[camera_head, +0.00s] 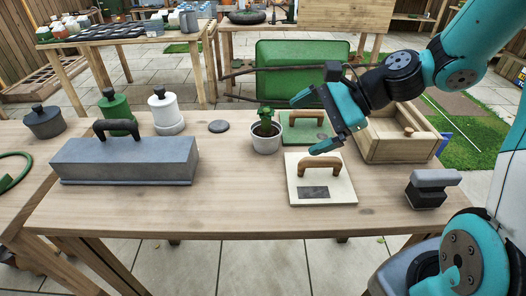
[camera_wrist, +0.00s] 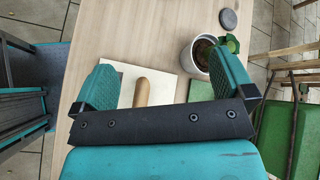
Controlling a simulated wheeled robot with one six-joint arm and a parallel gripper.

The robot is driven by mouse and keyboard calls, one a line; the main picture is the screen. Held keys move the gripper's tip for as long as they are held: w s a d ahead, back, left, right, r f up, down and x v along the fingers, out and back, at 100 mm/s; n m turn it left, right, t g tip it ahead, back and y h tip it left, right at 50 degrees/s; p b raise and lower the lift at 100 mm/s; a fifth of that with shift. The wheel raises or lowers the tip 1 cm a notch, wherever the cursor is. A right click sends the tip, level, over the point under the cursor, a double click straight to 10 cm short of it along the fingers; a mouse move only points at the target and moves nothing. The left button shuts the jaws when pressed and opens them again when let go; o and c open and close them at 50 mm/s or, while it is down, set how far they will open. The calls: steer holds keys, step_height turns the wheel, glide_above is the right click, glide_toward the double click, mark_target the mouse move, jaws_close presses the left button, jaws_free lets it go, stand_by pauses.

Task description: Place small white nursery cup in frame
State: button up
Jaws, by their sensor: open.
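A small white pot (camera_head: 265,144) with dark soil and a green plant stands upright near the middle of the table, and it looks like the nursery cup. It also shows in the wrist view (camera_wrist: 198,66), just beyond the right finger. My gripper (camera_head: 313,122) is open and empty, above the table to the right of the pot. In the wrist view, my gripper (camera_wrist: 165,78) has its fingers wide apart over a white board (camera_wrist: 162,78) with a wooden handle. An open wooden box (camera_head: 390,152) at the table's right may be the frame; I cannot be sure.
A green board (camera_head: 290,135) lies behind the white board (camera_head: 338,190). A long grey block (camera_head: 125,160) with a handle fills the left. The front middle is clear.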

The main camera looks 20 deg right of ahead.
steer(key=w+d+f+m+t+b, duration=0.1)
steer(key=w+d+f+m+t, duration=0.3)
steer(key=d+m, duration=0.5)
steer(key=m+t+b, duration=0.1)
steer(key=m, duration=0.1)
glide_toward(272, 131)
steer(key=x, duration=0.5)
steer(key=shift+w+a, duration=0.1)
steer(key=shift+w, duration=0.3)
steer(key=x, duration=0.5)
steer(key=shift+s+a+f, duration=0.2)
steer(key=shift+f, duration=0.05)
steer(key=c, duration=0.9)
steer(key=shift+r, duration=0.1)
